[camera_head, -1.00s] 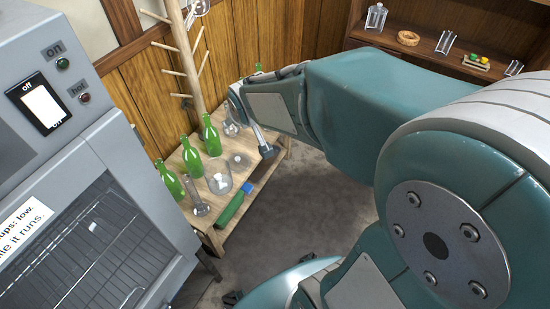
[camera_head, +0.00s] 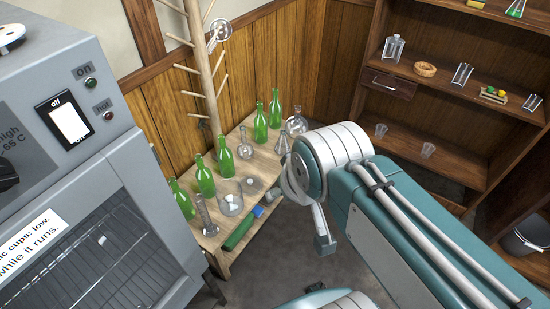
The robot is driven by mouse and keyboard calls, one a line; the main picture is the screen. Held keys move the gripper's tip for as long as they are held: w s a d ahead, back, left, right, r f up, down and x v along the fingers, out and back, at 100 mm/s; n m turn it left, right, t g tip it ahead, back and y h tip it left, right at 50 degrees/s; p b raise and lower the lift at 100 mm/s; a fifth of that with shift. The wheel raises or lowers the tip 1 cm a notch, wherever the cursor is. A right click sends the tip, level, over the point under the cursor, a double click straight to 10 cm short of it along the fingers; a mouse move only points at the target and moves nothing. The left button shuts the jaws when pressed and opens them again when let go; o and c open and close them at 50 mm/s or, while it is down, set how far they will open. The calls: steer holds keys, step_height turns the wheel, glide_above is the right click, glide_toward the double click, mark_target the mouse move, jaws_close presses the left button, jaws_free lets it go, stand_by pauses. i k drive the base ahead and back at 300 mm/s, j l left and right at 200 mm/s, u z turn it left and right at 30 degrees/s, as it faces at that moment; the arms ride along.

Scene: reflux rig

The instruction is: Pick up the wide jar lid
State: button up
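A wide clear glass jar (camera_head: 230,206) with something white in it stands on the low wooden bench. A small pale round thing (camera_head: 251,184) lies just behind it; it is too small to tell whether this is the wide jar lid. I cannot make out the lid for certain anywhere. My gripper (camera_head: 322,240) points down, to the right of the bench and over the floor, apart from the glassware. One dark finger pad shows; the rest is hidden by my wrist, so its opening cannot be judged. I see nothing held in it.
Several green bottles (camera_head: 225,157) and clear flasks (camera_head: 296,123) crowd the bench. A green cylinder (camera_head: 238,234) and a blue block (camera_head: 258,211) lie at its front edge. A wooden peg rack (camera_head: 207,75) rises behind. A grey oven (camera_head: 95,190) stands left, shelves (camera_head: 450,100) right.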

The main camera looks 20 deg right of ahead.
mark_target(251, 184)
steer(key=i+l+u, duration=0.1)
steer(key=l, duration=0.25)
steer(key=i+l+u, duration=0.1)
steer(key=l, duration=0.25)
steer(key=i+l+u, duration=0.15)
steer(key=l, duration=0.25)
steer(key=i+l+u, duration=0.2)
steer(key=i, duration=0.4)
steer(key=j, duration=0.1)
